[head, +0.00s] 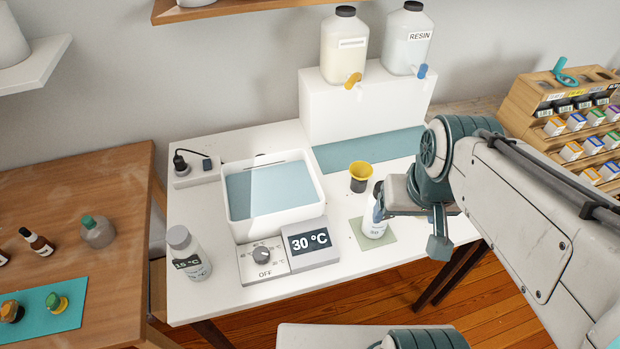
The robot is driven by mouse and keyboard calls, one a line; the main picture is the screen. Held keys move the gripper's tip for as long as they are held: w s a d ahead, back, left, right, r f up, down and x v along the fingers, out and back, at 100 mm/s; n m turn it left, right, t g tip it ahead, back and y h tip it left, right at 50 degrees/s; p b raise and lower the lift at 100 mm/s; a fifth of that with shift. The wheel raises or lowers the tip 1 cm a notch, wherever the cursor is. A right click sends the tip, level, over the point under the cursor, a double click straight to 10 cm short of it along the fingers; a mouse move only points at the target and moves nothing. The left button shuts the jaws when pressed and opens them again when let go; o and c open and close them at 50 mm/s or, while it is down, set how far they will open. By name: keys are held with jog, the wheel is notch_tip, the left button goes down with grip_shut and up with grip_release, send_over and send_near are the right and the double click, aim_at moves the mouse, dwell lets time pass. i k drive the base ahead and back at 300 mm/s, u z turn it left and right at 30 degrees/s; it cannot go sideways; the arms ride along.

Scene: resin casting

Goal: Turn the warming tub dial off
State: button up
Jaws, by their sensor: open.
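The warming tub (240,228) is a white basin of bluish water on the white table. In front of it is a control box with a grey round dial (263,254). OFF is printed below the dial and temperature marks are around it; I cannot tell which mark it points to. The display (311,241) beside it reads 30 °C. My gripper (409,220) is open, to the right of the dial and display. One finger overlaps a white bottle (374,229) standing on a green mat; I cannot tell whether they touch.
A bottle marked 15 °C (188,254) stands left of the dial. A power strip (196,170) is at the back left. Two jugs, one labelled RESIN (407,42), stand on a white riser (345,110).

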aim_at(261, 254)
jog(key=u, duration=1.35)
jog(key=k, duration=0.5)
jog(key=u, duration=0.45)
jog(key=i, duration=0.5)
jog(key=z, duration=0.05)
